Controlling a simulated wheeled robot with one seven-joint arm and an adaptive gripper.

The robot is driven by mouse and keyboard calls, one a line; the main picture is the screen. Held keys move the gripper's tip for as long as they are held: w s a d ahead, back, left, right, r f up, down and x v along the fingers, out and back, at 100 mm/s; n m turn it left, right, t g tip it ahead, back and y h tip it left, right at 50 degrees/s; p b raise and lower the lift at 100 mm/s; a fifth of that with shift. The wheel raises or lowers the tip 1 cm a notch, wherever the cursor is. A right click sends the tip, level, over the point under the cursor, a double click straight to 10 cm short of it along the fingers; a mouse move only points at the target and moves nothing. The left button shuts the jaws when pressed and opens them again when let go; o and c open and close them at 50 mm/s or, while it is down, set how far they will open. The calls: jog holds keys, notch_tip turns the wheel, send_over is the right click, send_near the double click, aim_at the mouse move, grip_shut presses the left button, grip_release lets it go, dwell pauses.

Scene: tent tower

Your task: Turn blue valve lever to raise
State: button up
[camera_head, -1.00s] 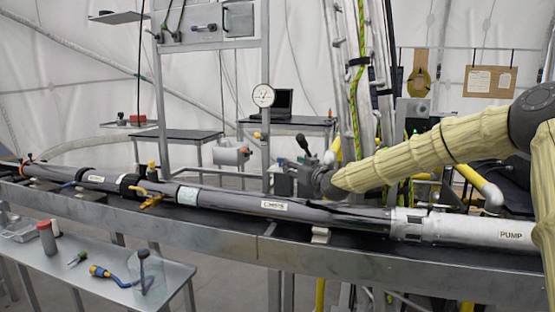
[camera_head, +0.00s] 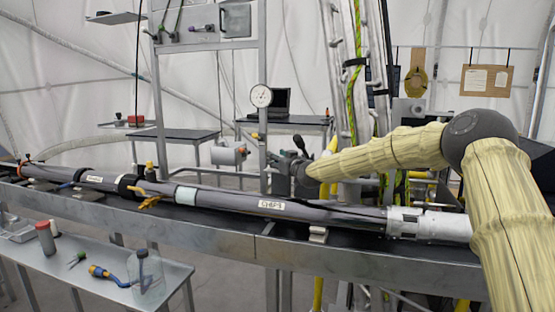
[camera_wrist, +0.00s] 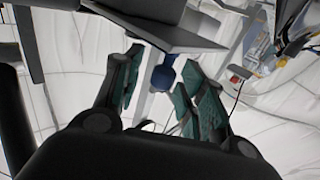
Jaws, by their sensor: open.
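A rounded blue part (camera_wrist: 163,78) shows between my fingertips in the wrist view. It may be the blue valve lever, but its full shape is hidden. My gripper (camera_wrist: 162,68) is open, with a dark green finger on either side of the blue part; I cannot tell whether they touch it. In the head view my gripper (camera_head: 278,160) is small and partly lost against the metal frame, below and right of the round gauge (camera_head: 261,95). I cannot pick out the blue lever clearly there.
A dark flat-topped piece (camera_wrist: 165,28) lies just beyond my fingers. A long grey pipe (camera_head: 240,204) lies on a bench in front of my arm. A grey cylinder (camera_head: 227,156) sits left of my gripper. A ladder-like metal frame (camera_head: 360,90) stands behind my forearm.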

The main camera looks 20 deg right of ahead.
grip_shut()
jog(key=shift+w+a+m+h, duration=0.15)
jog(key=shift+a+m+h, duration=0.2)
jog(key=shift+h, duration=0.25)
jog(key=shift+w+a+r+m+h+p, duration=0.1)
jog(key=shift+m+h+p, duration=0.25)
jog(key=shift+h, duration=0.1)
jog(key=shift+w+a+r+m+h+p, duration=0.1)
jog(key=shift+m+h+p, duration=0.2)
jog(key=shift+h, duration=0.15)
jog(key=m+h+p, duration=0.1)
jog(key=h+p, duration=0.1)
jog(key=w+m+h+p, duration=0.1)
jog(key=h, duration=0.1)
jog(key=shift+a+m, duration=0.3)
jog(key=shift+a, duration=0.05)
jog(key=m+h+p, duration=0.1)
jog(key=m+g+h+p, duration=0.1)
jog(key=h+p, duration=0.1)
jog(key=w+m+h+p, duration=0.1)
jog(key=shift+w+a+g+h+p, duration=0.1)
jog(key=shift+a+g+h+p, duration=0.2)
jog(key=shift+p, duration=0.05)
jog(key=shift+w+f+m+g+h+p, duration=0.1)
jog(key=shift+w+m+g+h+p, duration=0.15)
jog(key=shift+m+g+h+p, duration=0.45)
jog(key=shift+f+h+p, duration=0.1)
jog(key=shift+h+p, duration=0.3)
